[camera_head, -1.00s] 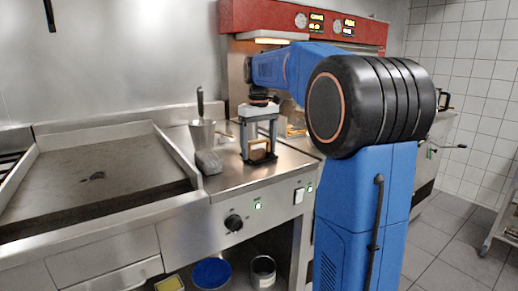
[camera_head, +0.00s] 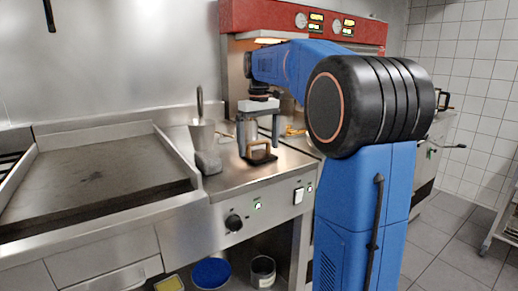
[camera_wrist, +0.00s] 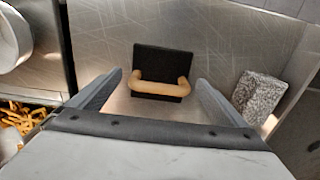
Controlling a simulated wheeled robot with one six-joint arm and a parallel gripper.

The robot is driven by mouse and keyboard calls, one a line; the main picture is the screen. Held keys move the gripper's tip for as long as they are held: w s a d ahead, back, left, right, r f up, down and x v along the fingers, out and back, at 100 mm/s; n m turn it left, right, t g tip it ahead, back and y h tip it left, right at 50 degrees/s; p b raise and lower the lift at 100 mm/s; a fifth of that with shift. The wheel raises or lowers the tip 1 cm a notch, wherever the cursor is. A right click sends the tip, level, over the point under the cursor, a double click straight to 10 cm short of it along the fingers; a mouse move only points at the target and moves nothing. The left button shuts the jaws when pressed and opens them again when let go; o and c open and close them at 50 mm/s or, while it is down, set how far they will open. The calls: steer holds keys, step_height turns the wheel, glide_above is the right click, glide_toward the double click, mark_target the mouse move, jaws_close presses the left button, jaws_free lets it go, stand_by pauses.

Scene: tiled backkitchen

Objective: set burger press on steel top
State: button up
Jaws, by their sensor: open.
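My gripper (camera_head: 258,150) points down over the press. In the wrist view my gripper (camera_wrist: 160,82) is open, with one finger on each side of the handle and visible gaps between. Nothing is held.
A grey block (camera_head: 208,162) and a metal holder with an upright handle (camera_head: 202,133) stand left of the press. A griddle (camera_head: 95,175) is further left. Fries (camera_wrist: 22,118) and a white container (camera_wrist: 12,40) lie left in the wrist view.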

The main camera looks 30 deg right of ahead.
step_height(320, 180, up, 10)
steer(key=shift+r, duration=0.2)
steer(key=s+a+f+t, duration=0.1)
steer(key=s+a+f, duration=0.4)
steer(key=s+f, duration=0.5)
steer(key=s+a+f+t, duration=0.2)
steer(key=s+a+f, duration=0.3)
steer(key=s+f, duration=0.5)
steer(key=s+a+f+t, duration=0.1)
steer(key=s+a+f, duration=0.4)
steer(key=s+f, duration=0.5)
steer(key=shift+s+a+t, duration=0.4)
steer(key=shift+s, duration=0.2)
steer(key=shift+c, duration=0.4)
